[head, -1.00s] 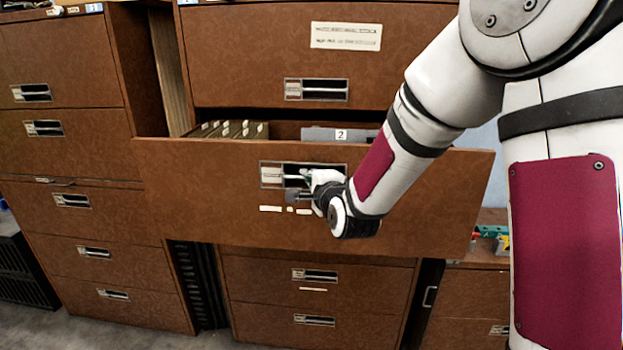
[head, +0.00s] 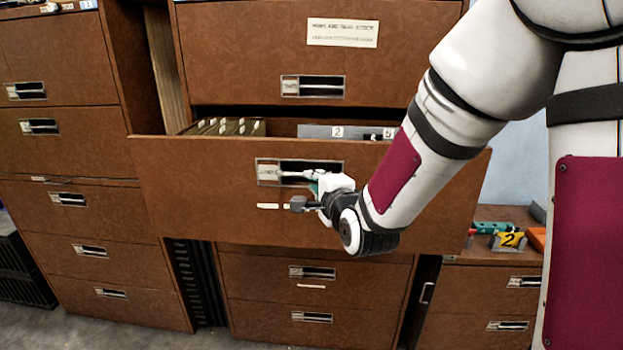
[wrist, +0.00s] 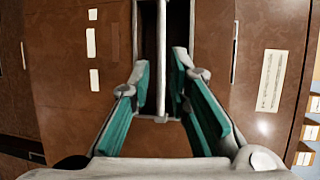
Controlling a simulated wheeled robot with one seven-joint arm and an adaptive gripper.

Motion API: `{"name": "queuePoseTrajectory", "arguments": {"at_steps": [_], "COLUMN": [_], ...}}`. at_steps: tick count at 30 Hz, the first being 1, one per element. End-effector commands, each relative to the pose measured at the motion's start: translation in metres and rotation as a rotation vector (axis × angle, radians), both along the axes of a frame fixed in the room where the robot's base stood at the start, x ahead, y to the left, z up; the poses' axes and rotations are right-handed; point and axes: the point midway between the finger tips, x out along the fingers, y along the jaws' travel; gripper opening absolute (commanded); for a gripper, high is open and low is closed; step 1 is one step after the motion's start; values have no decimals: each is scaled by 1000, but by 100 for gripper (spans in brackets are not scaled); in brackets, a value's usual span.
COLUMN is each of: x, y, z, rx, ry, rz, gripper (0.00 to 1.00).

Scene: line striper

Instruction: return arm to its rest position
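The brown cabinet drawer (head: 220,190) stands pulled out, with folders (head: 225,127) and a grey tabbed box (head: 335,132) showing inside. Its recessed handle (head: 300,171) is in the middle of the drawer front. My gripper (head: 308,190) is in front of the handle, overlapping its lower right part in the head view. In the wrist view, my gripper (wrist: 160,78) is open, its teal-padded fingers apart. The pale handle bar (wrist: 162,50) lies between and beyond the fingertips, with no finger closed on it. The exact gap to the handle is hard to tell.
A closed drawer (head: 240,50) with a paper label is above the open one, and closed drawers (head: 310,305) are below. More cabinets stand at left.

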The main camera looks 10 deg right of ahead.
Motion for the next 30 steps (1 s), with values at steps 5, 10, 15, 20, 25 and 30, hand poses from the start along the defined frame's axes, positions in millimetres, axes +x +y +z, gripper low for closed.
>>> {"name": "queuePoseTrajectory", "arguments": {"at_steps": [5, 10, 15, 20, 25, 30], "x": [-13, -15, -15, -22, -50, -97], "y": [-1, -1, -1, -2, -7, -16], "z": [2, 3, 3, 8, 18, 27], "rx": [0, 1, -4, -121, -426, -735], "ry": [0, 0, 2, 43, 165, 310], "rz": [0, 0, 1, 23, 99, 220], "gripper": [17, 17, 17, 17, 17, 17]}}
